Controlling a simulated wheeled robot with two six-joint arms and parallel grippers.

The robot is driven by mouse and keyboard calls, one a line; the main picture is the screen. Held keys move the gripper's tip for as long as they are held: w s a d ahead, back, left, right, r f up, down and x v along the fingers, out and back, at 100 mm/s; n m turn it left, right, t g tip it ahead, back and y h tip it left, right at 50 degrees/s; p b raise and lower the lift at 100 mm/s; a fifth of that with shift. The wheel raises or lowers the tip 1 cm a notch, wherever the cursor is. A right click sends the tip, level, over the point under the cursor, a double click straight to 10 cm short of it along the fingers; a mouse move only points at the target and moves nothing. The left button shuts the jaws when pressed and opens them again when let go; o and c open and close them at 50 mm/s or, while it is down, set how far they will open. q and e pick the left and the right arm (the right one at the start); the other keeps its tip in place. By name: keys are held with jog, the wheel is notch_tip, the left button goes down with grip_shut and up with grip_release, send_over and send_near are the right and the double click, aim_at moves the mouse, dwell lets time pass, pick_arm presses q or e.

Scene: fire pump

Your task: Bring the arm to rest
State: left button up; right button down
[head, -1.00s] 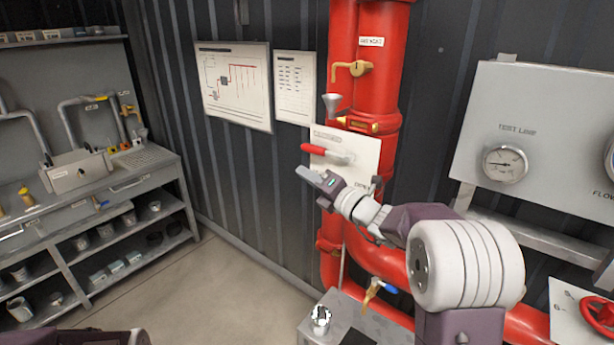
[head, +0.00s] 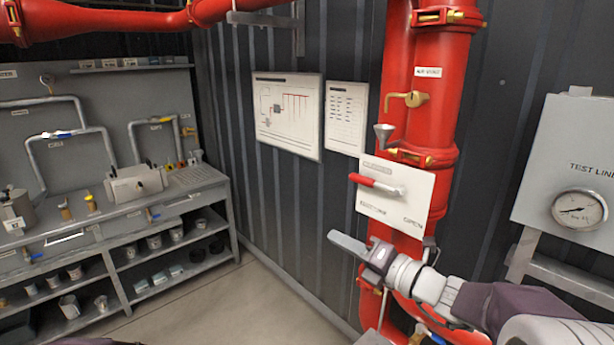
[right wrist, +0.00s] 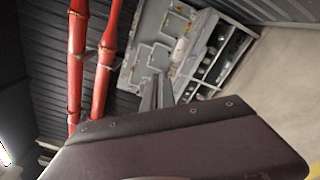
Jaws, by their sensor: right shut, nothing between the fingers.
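My right gripper (head: 338,240) is shut and empty. It reaches in from the lower right, its fingers pointing left, and shows just below the white lever plate (head: 408,212) with clear space between them in the picture. The plate is on the red standpipe (head: 437,107), and its red-handled lever (head: 375,184) points left. In the right wrist view my shut fingers (right wrist: 158,90) point toward the grey workbench, with nothing between them. My left gripper is not in view.
A grey workbench (head: 180,208) with pipes and shelves of cups stands at the left. A gauge panel (head: 570,165) is on the right. Brass valves and a funnel (head: 383,135) jut from the standpipe. The floor (head: 215,300) between bench and pipe is clear.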

jog(key=s+a+f+n+g+h, duration=0.1)
jog(key=s+a+f+n+g, duration=0.5)
jog(key=f, duration=0.3)
jog(key=s+a+f+n+g+h, duration=0.1)
jog(key=s+a+f+n+g, duration=0.2)
jog(key=s+f+n+g, duration=0.35)
jog(key=s+d+f+n+g+h, duration=0.1)
jog(key=s+d+f+n+h, duration=0.5)
jog(key=s+f+n, duration=0.5)
jog(key=w+d+f+n+t+h, duration=0.1)
jog(key=w+d+f+n+h, duration=0.1)
jog(key=d+n, duration=0.7)
jog(key=n+h, duration=0.1)
jog(key=n, duration=0.5)
jog(key=shift+w+d, duration=0.2)
jog(key=shift+w, duration=0.05)
